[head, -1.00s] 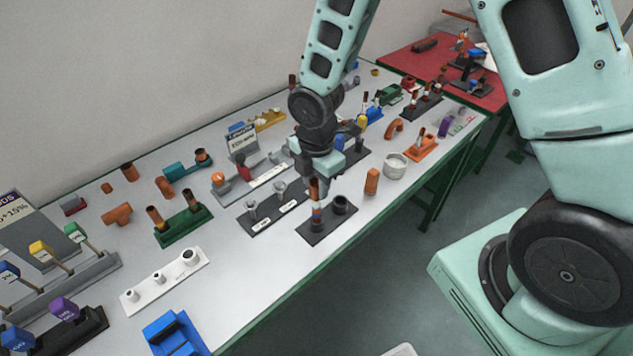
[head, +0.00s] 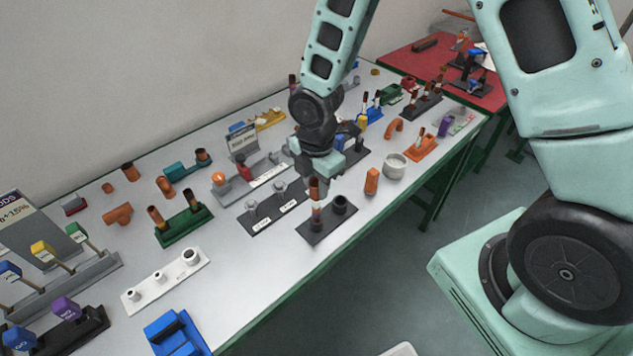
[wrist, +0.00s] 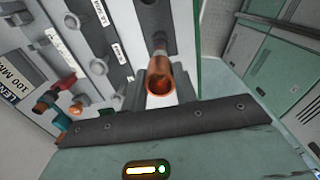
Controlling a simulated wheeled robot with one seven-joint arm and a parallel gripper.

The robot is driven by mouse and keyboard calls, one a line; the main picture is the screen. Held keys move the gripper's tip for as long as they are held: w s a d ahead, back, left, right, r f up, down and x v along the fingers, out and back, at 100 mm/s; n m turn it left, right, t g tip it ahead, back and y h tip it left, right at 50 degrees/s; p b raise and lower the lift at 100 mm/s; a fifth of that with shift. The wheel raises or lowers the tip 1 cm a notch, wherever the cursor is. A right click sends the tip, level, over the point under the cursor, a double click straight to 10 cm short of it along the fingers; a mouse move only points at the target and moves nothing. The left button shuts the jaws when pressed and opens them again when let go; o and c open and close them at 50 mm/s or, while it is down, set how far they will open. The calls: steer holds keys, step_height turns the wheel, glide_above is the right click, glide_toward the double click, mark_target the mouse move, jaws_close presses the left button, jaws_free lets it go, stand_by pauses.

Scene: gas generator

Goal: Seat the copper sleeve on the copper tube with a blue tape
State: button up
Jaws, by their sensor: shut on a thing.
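My gripper (head: 317,174) points down over the dark two-post base (head: 322,232) near the table's front edge. It is shut on the copper sleeve (head: 314,188), which hangs upright below the jaws. In the wrist view the sleeve's open round mouth (wrist: 160,84) shows between the grey fingers (wrist: 159,92). The copper tube with a blue tape (head: 316,210) stands upright on the base, directly below the sleeve and roughly in line with it. I cannot tell whether the sleeve's lower end touches or surrounds the tube's top; the wrist view hides that joint.
A black cup-like post (head: 339,204) stands on the same base, close to the right. A dark base with clear stands (head: 268,214) lies to the left. The table's front edge is close.

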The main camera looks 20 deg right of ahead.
mark_target(317, 193)
steer(key=shift+f+b, duration=1.1)
steer(key=shift+f, duration=0.45)
steer(key=o, duration=0.9)
step_height(317, 193, up, 18)
steer(key=shift+f, duration=0.25)
steer(key=s+a+m, duration=0.2)
steer(key=s+m, duration=0.2)
steer(key=s, duration=0.2)
steer(key=s+a+r+m, duration=0.1)
steer(key=s+a+m, duration=0.1)
steer(key=s+m, duration=0.3)
steer(key=s+a+r+m, duration=0.1)
steer(key=s+m, duration=0.3)
steer(key=s, duration=0.5)
steer(key=shift+a+m+y, duration=0.3)
steer(key=shift+a+m, duration=0.1)
steer(key=shift+a, duration=0.25)
